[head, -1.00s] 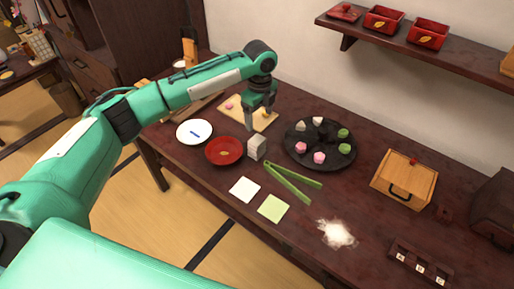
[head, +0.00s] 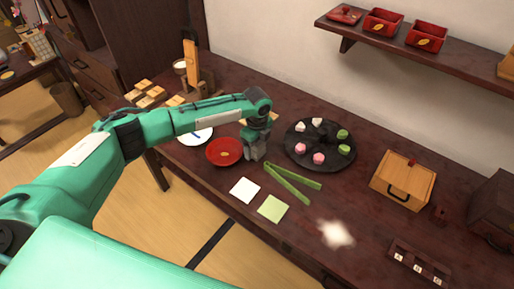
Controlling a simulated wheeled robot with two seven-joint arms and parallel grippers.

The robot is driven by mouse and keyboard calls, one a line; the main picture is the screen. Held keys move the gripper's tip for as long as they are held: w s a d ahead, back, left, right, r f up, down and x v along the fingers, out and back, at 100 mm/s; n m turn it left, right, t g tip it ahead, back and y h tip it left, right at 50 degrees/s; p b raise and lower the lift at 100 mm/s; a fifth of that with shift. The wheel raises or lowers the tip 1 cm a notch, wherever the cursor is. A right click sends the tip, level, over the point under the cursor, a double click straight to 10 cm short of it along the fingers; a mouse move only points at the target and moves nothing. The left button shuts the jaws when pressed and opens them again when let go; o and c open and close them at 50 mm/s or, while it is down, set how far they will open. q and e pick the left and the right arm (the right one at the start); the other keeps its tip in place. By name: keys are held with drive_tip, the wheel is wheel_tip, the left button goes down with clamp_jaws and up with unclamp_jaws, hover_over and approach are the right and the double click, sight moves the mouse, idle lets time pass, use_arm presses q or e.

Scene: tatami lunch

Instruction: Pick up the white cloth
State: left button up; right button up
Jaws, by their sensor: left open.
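The flat white square cloth (head: 245,190) lies on the dark wooden table near its front edge, beside a pale green square (head: 272,208). My left gripper (head: 256,153) is open and points down behind the white cloth, between the red plate and the black round tray. It is apart from the cloth. A small grey block stands at that spot, now mostly hidden by the gripper; I cannot tell whether the fingers touch it. My right gripper is not in view.
A red plate (head: 224,163) and green tongs (head: 292,184) lie near the cloth. The black tray (head: 344,161) holds several sweets. A white powdery patch (head: 336,234) lies to the right. A wooden box (head: 402,184) stands farther right.

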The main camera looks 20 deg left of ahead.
use_arm(q)
drive_tip(key=shift+f, duration=0.2)
drive_tip(key=c, duration=1.1)
drive_tip(key=shift+o, duration=0.2)
wheel_tip(320, 180, up, 20)
drive_tip(key=b, duration=0.1)
